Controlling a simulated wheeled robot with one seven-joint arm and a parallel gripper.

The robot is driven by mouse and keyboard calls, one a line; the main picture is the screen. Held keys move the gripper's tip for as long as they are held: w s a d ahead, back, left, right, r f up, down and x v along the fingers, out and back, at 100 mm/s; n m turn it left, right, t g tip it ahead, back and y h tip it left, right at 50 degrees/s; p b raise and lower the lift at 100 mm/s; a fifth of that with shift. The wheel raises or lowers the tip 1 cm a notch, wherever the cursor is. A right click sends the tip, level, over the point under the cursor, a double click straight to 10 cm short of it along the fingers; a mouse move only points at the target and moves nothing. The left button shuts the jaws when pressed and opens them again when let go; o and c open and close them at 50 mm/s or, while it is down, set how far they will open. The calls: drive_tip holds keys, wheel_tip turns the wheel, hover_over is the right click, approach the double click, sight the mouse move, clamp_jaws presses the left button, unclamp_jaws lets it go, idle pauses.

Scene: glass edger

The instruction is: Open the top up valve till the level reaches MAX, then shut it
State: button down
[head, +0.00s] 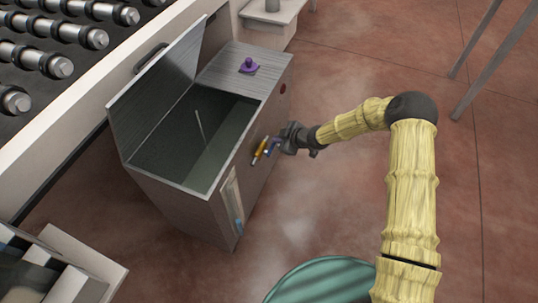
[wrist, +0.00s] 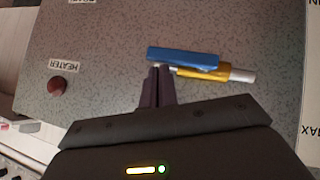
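The top up valve has a brass body (head: 259,152) on the front of a grey tank (head: 185,212). In the wrist view the brass body (wrist: 203,73) lies roughly parallel to its blue lever (wrist: 183,56). My gripper (wrist: 158,70) has its dark fingers together, with the tips at the lever's lower edge; nothing shows between them. In the head view my gripper (head: 278,143) is at the valve. A tall level gauge (head: 232,200) is on the tank's front, with blue low in it. The word MAX (wrist: 312,130) shows at the wrist view's right edge.
The tank's lid (head: 158,85) stands open. A purple knob (head: 248,65) sits on its top. A red HEATER knob (wrist: 57,86) is on the front panel. A roller rack (head: 50,45) stands behind.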

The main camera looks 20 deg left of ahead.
drive_tip(key=shift+w+d+f, duration=0.1)
drive_tip(key=shift+w+d, duration=0.05)
drive_tip(key=shift+d, duration=0.1)
drive_tip(key=d+r+p, duration=0.5)
drive_tip(key=d+r, duration=0.1)
drive_tip(key=r, duration=0.5)
drive_tip(key=shift+d, duration=0.3)
drive_tip(key=shift+d+r, duration=0.1)
drive_tip(key=shift+r, duration=0.1)
